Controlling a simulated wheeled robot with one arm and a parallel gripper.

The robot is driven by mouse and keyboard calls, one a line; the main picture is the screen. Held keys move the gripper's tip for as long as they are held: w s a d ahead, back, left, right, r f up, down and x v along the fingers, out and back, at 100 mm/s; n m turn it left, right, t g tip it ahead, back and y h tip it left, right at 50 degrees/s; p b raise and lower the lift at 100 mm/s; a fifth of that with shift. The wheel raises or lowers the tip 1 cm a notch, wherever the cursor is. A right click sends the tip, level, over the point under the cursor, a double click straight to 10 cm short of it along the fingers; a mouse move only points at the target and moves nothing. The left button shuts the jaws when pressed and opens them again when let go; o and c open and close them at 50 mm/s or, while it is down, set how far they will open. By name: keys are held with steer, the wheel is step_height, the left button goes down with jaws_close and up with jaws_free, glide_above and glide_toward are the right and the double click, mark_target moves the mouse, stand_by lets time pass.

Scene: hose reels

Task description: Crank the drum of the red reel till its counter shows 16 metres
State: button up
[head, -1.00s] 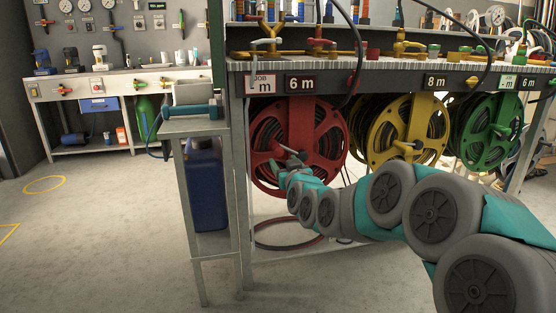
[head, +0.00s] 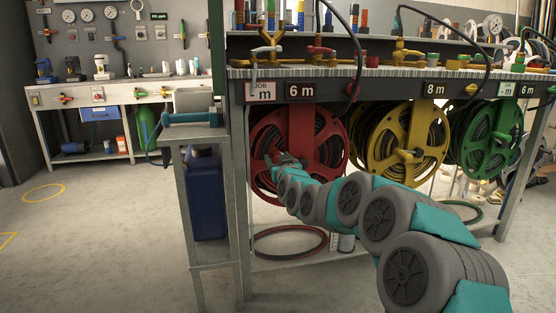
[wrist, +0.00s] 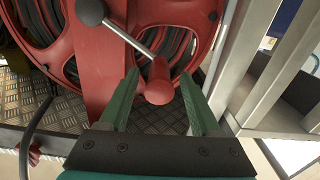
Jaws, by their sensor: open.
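The red reel (head: 328,130) hangs under the bench on the left of the row, with dark hose wound on its drum. The sign above it (head: 300,91) reads 6 m. In the head view my gripper (head: 279,162) is small at the drum's lower left and hides the knob.
A yellow reel (head: 385,150) and a green reel (head: 487,140) hang to the right. A white JOB plate (head: 261,91) is beside the sign. A steel stand (head: 190,135) and blue canister (head: 206,195) are close on the left. The floor at left is clear.

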jaws_close()
stand_by(0.6)
stand_by(0.9)
